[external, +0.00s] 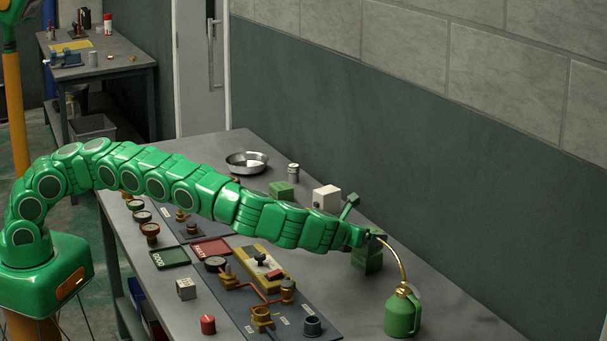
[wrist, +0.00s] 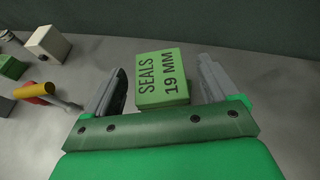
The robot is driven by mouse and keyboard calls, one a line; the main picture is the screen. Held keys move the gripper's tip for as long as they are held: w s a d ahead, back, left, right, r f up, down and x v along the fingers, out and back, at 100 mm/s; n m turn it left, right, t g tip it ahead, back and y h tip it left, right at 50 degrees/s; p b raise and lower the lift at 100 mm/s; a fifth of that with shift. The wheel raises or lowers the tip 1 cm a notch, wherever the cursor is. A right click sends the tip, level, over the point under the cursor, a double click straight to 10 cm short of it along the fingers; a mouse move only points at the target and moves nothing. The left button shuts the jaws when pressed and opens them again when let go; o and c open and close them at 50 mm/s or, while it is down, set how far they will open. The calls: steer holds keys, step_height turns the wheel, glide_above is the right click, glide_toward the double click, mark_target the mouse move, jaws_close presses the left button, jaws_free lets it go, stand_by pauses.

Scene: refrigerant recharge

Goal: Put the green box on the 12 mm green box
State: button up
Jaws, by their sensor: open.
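A green box (wrist: 163,82) with the printed label "SEALS 19 MM" lies between my fingers in the wrist view. It also shows in the external view (external: 367,261), on the table below the end of my arm. My gripper (wrist: 162,66) is open, with one finger on each side of this box and a visible gap at each side. A second green box (external: 281,190) stands farther back on the table, beside a white box. It shows at the left edge of the wrist view (wrist: 12,68); its label cannot be read.
The white box (external: 326,198) stands between the two green boxes. A metal bowl (external: 246,162) and a small can (external: 293,172) are at the back. A green oil can (external: 403,314) stands front right. Trays and fittings fill the left side. The wall runs behind the table.

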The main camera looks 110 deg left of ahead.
steer(key=v, duration=1.1)
stand_by(0.4)
steer(key=shift+r, duration=0.1)
